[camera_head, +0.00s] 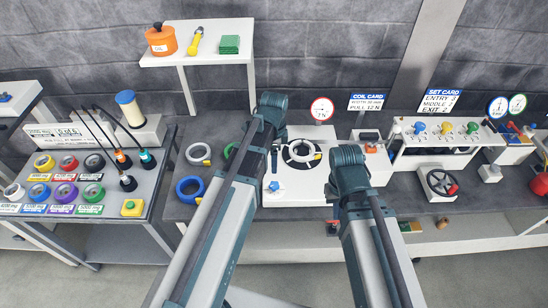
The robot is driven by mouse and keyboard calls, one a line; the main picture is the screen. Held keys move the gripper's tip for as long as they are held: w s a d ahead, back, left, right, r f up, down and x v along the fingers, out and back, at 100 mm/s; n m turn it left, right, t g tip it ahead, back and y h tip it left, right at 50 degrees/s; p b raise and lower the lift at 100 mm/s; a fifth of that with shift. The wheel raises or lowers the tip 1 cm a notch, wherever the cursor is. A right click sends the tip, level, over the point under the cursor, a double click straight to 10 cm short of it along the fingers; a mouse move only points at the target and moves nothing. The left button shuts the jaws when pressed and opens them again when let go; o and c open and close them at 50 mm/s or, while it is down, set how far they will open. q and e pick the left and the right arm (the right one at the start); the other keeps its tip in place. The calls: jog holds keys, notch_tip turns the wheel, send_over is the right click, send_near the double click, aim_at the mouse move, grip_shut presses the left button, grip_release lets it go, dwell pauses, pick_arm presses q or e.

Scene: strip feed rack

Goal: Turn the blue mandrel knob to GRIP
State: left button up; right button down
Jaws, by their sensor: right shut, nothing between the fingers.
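The blue mandrel knob (275,186) sits on the front left of a white machine panel (290,198), below a dark round reel (301,153). Its pointer setting is too small to read. My right gripper (332,193) is shut and empty, mostly hidden behind my right arm, to the right of the knob and apart from it.
Blue, white and green rings (189,189) lie left of the panel. A rack of coloured coils (65,192) stands at the left. A unit with blue, yellow and green knobs (446,128) and a handwheel (440,183) are at the right. A round gauge (321,109) stands behind.

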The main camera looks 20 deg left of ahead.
aim_at(274, 185)
pick_arm(q)
jog(key=n, duration=2.4)
jog(key=shift+f, duration=0.15)
notch_tip(274, 185, down, 14)
jog(key=b, duration=1.4)
jog(key=shift+r, duration=0.2)
